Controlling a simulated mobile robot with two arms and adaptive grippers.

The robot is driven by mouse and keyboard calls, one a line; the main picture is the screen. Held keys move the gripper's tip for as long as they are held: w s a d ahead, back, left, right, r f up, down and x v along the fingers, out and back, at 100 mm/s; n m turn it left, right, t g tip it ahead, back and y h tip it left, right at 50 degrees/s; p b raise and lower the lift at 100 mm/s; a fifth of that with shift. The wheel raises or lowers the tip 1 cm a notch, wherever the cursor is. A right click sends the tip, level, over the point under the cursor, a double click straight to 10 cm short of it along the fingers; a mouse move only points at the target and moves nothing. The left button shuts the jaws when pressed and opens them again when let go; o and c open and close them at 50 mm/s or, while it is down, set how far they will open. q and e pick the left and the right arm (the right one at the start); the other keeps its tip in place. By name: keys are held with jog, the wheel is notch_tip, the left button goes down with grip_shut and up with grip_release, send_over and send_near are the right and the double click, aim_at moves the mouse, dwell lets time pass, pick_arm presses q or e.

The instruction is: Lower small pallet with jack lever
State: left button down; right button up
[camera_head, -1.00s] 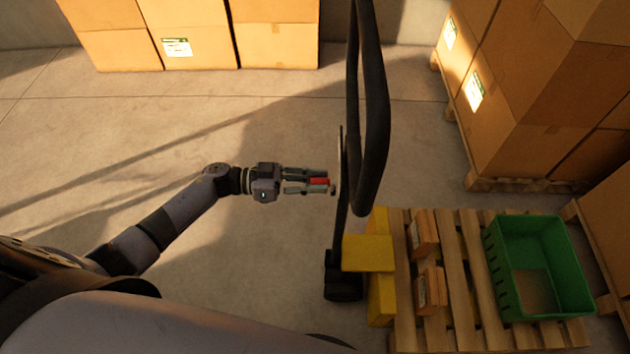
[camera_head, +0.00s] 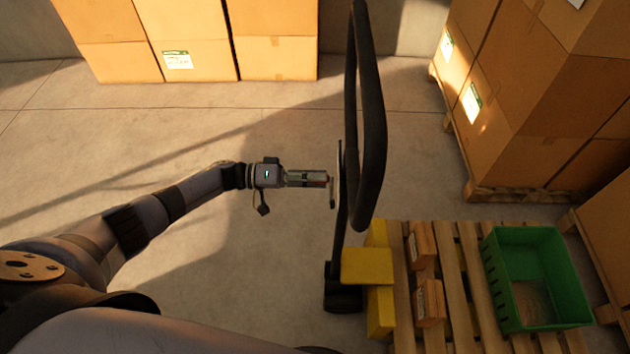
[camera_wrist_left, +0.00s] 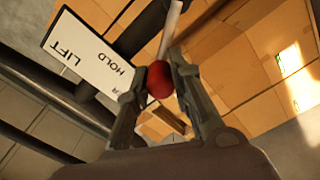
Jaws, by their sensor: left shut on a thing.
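The pallet jack has a black loop handle (camera_head: 370,120) and a yellow body (camera_head: 368,266), in the middle of the head view. Its lever ends in a red knob (camera_wrist_left: 160,80) on a pale rod, seen in the left wrist view. My left gripper (camera_head: 324,180) is shut on the red knob, just left of the handle. A white label (camera_wrist_left: 88,52) reading LIFT and HOLD is beside the lever; its last word is partly hidden. The small wooden pallet (camera_head: 461,290) is right of the yellow body. My right gripper is not in view.
The pallet carries a green crate (camera_head: 497,281) and small brown boxes (camera_head: 430,302). Stacked cartons (camera_head: 520,90) on a pallet stand at the right, and more cartons (camera_head: 195,40) stand at the back. The floor left of the jack is clear.

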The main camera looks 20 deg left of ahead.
pick_arm(q)
jog(key=shift+w+a+f+n, duration=0.15)
jog(key=shift+w+f+n, duration=0.15)
jog(key=shift+n, duration=0.4)
jog(key=c, duration=1.4)
grip_release()
jog(key=shift+w, duration=0.1)
jog(key=v, duration=1.2)
jog(key=shift+r, duration=0.1)
